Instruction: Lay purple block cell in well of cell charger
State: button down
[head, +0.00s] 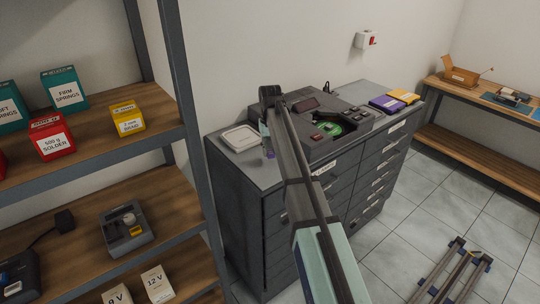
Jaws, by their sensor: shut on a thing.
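My gripper (267,142) hangs down at the far end of my arm, over the left part of the grey drawer cabinet and just right of a white tray. It is mostly hidden behind my arm link. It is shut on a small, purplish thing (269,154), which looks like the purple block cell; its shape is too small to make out. A grey device with a round pale part and a yellow label (128,226) sits on the left shelf, near a black plug adapter. I cannot tell whether this is the cell charger.
The cabinet top holds the white tray (241,138), a dark open case with a green circuit board (335,127), and flat purple (387,104) and yellow (404,96) items. Shelves with boxes stand left. A metal frame (452,273) lies on the floor at right.

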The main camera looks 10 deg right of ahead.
aim_at(270, 151)
jog(key=shift+f+p, duration=0.4)
jog(key=shift+f, duration=1.3)
jog(key=c, duration=0.9)
grip_release()
jog(key=shift+f, duration=0.1)
notch_tip(270, 151, up, 11)
jog(key=b, duration=0.3)
jog(key=shift+o, duration=0.5)
jog(key=shift+r, duration=0.65)
